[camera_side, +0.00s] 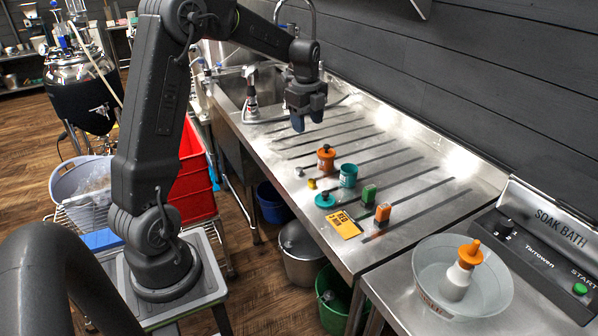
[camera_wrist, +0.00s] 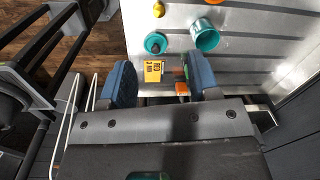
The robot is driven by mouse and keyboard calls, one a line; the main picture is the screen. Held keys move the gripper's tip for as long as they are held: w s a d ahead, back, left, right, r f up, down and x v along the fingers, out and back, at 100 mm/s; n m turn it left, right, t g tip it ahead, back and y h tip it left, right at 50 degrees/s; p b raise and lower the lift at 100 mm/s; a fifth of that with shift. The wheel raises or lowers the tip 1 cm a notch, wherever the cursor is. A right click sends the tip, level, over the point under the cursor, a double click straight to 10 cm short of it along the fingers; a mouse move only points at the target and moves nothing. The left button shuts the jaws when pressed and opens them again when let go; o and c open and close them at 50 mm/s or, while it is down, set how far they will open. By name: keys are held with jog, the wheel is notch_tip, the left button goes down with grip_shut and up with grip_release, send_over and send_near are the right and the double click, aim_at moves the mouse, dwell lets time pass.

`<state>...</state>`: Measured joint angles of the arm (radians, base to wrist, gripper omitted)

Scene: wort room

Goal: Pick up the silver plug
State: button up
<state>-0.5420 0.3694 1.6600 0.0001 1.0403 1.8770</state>
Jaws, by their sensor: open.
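The silver plug (camera_side: 299,171) appears to be the small grey piece on the steel drainboard in the side view, left of the orange jar (camera_side: 326,158). I do not make it out in the wrist view. My gripper (camera_side: 307,121) hangs above the drainboard, beyond the plug and well clear of it, with dark blue fingers pointing down. In the wrist view my gripper (camera_wrist: 160,68) has its fingers wide apart, with nothing held between them.
A soak bath (camera_side: 462,275) stands at right. The drainboard's far part is clear, with a sink and tap behind.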

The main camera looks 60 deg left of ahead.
jog(key=a+f+m, duration=0.3)
jog(key=a+f, duration=0.2)
send_over(299, 169)
jog(key=shift+g, duration=0.3)
notch_tip(299, 169, down, 7)
jog(key=shift+f, duration=3.2)
jog(key=c, duration=1)
